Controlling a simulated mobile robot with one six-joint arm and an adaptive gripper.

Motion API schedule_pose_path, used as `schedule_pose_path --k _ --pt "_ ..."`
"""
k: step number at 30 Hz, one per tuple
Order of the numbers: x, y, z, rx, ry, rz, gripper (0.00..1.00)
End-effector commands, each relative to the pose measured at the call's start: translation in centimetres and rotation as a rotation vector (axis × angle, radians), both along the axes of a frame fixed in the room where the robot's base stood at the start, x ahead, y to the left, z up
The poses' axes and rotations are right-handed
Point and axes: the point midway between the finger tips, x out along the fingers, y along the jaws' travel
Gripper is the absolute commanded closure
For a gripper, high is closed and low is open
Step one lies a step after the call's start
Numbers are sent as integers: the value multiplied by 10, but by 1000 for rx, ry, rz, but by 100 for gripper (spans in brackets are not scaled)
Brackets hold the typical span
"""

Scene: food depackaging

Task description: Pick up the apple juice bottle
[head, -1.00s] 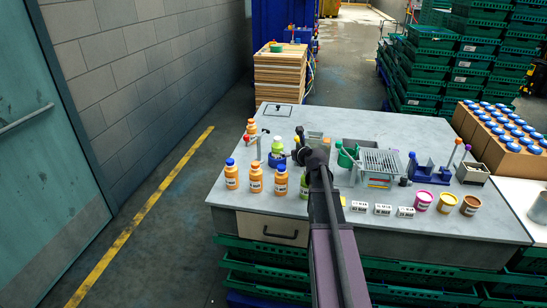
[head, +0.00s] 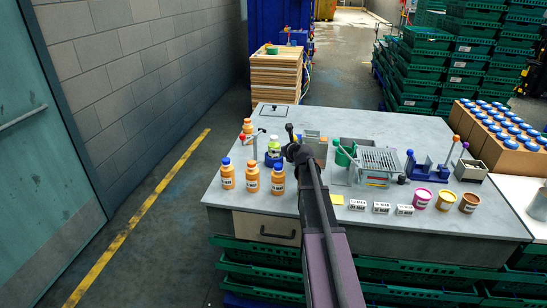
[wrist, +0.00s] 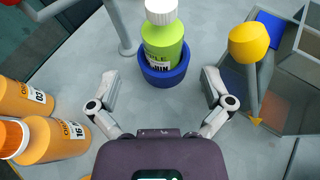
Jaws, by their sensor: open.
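The apple juice bottle is a green bottle with a white cap (wrist: 163,42). It stands upright in a round blue holder (wrist: 164,75), and its label is only partly readable. It also shows in the head view, left of my arm (head: 273,145). My gripper (wrist: 160,84) is open and empty. Its two fingers are spread either side of the holder's near edge, with the bottle ahead of them and roughly centred. The fingers do not touch the bottle. In the head view my arm hides much of the gripper.
Orange bottles (head: 252,178) stand in a row at the table's front left, and they are left of my gripper in the wrist view (wrist: 50,138). A grey stand (wrist: 128,42) rises just left of the holder. A yellow-topped item (wrist: 249,42) and grey bins are at the right.

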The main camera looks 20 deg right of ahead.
Motion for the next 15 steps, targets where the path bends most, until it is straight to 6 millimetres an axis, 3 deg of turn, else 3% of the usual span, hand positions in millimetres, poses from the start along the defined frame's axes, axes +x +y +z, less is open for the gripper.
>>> schedule_pose_path --k 6,15 --pt "23 0 -10 -2 0 1 0" --pt "26 1 -11 -1 0 1 0"
